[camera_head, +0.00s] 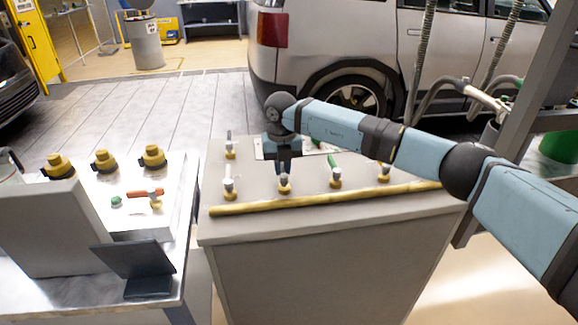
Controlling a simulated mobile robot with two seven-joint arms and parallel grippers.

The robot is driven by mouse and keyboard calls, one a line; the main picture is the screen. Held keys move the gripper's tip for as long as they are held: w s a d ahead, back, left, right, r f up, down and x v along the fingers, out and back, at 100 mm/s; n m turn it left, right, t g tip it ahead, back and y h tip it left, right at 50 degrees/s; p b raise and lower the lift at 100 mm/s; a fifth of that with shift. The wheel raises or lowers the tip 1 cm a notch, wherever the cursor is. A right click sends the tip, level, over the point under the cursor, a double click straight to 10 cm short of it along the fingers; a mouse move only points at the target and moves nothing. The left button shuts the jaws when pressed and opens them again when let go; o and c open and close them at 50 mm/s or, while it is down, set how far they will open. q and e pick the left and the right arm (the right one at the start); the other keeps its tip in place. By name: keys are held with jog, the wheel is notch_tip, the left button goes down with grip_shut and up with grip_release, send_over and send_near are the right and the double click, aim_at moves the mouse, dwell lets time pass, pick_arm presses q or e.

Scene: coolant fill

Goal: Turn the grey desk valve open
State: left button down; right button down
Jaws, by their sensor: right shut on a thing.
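A grey desk (300,228) stands in the middle with a row of small brass valves along its front. My right gripper (284,172) points down over the second valve from the left (284,187) and is shut on its handle. The fingers hide most of that handle, so its colour and angle cannot be told. Beside it on the left is a valve with a pale grey upright handle (229,184). On the right is a valve with a green handle (335,174). My left gripper is not in view.
A yellow pipe (320,200) runs along the desk front. Another valve (384,173) is under my right forearm, and one (230,150) stands at the back left. A left bench holds yellow-capped fittings (105,160) and a red-handled valve (150,194). A car (340,50) stands behind.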

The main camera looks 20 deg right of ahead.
aim_at(283, 169)
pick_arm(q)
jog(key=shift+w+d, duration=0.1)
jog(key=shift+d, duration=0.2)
pick_arm(e)
jog(key=shift+d, duration=0.1)
jog(key=c, duration=1.1)
grip_release()
jog(key=shift+c, duration=0.2)
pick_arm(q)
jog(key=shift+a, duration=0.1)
pick_arm(e)
jog(key=shift+r, duration=0.15)
jog(key=shift+r, duration=0.3)
notch_tip(283, 169, up, 13)
